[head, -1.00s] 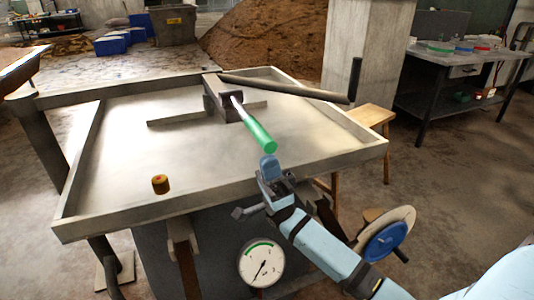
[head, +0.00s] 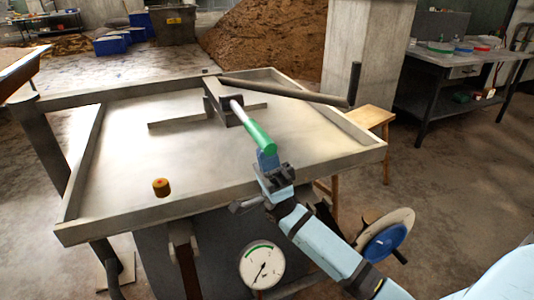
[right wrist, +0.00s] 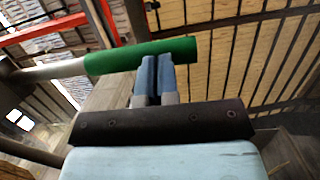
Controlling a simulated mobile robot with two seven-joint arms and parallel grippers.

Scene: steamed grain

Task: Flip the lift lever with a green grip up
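The lift lever is a pale metal rod with a green grip (head: 260,138), rising from a dark bracket (head: 222,105) on the metal tray table. It slants down toward the table's near edge. The green grip also shows in the right wrist view (right wrist: 140,56), lying crosswise. My right gripper (head: 267,160) is at the grip's near end. Its blue fingers (right wrist: 155,75) are side by side, closed together, and their tips overlap the grip's lower edge in the right wrist view. They are not around the grip; contact is hard to tell. My left gripper is out of view.
A long dark bar (head: 285,90) with an upright end extends right from the bracket. A small orange-brown knob (head: 161,187) sits at the tray's front left. The raised tray rim (head: 150,211) and a pressure gauge (head: 262,266) are near my arm. A blue-hubbed wheel (head: 385,242) is at right.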

